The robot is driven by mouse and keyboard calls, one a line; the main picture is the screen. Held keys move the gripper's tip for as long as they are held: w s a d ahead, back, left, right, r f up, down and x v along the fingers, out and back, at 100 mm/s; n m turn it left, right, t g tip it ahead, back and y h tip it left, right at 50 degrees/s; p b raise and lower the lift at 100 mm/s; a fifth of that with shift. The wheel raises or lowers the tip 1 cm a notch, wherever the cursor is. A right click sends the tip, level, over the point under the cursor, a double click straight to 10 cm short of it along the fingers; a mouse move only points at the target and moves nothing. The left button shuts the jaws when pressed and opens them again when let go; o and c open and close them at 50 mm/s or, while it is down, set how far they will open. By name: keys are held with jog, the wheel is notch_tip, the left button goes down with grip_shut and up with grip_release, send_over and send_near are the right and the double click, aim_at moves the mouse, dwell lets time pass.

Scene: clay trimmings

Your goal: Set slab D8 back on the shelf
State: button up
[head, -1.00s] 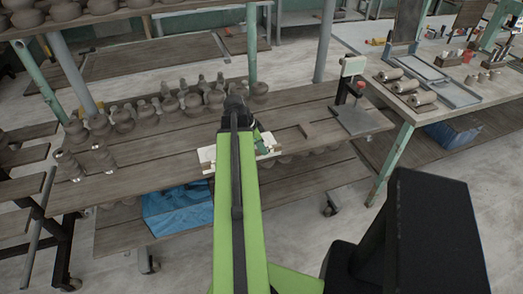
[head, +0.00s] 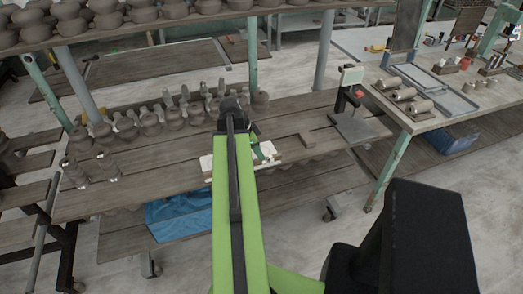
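My arm reaches out over the wooden shelf (head: 190,180), and its end, my gripper (head: 262,151), is low over the middle boards. My arm link covers much of it, so its fingers and any held thing cannot be made out. White flat pieces show on both sides of it, partly hidden. A flat grey slab (head: 358,128) lies at the right end of the shelf, apart from my gripper, with a post bearing a white panel (head: 352,75) beside it. A small brown block (head: 306,140) lies between. No D8 label is legible, so I cannot tell which piece is slab D8.
Clay pots stand along the back of the shelf (head: 150,122) and on an upper board (head: 150,14). Green posts (head: 252,58) rise near my arm. A table (head: 425,122) with grey cylinders (head: 400,94) stands right. Bare boards lie left of my gripper. A blue bundle (head: 178,213) sits below.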

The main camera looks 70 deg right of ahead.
jog(key=p+v, duration=0.5)
jog(key=v, duration=0.2)
jog(key=shift+r, duration=0.4)
jog(key=shift+w, duration=0.1)
jog(key=w+a+f+n+t, duration=0.25)
jog(key=w+a+n, duration=1.05)
jog(key=w+a, duration=1)
jog(key=w+a+n+y, duration=0.1)
jog(key=w+a+n, duration=0.2)
jog(key=a, duration=0.7)
jog(key=w+a+n+y, duration=0.1)
jog(key=w+a+n, duration=0.1)
jog(key=a+n, duration=0.5)
jog(key=w+a+n+t+y, duration=0.1)
jog(key=w+a+n, duration=0.2)
jog(key=a, duration=1.1)
jog(key=shift+w+a+r+n, duration=0.25)
jog(key=shift+w+r+n, duration=0.05)
jog(key=shift+n, duration=0.8)
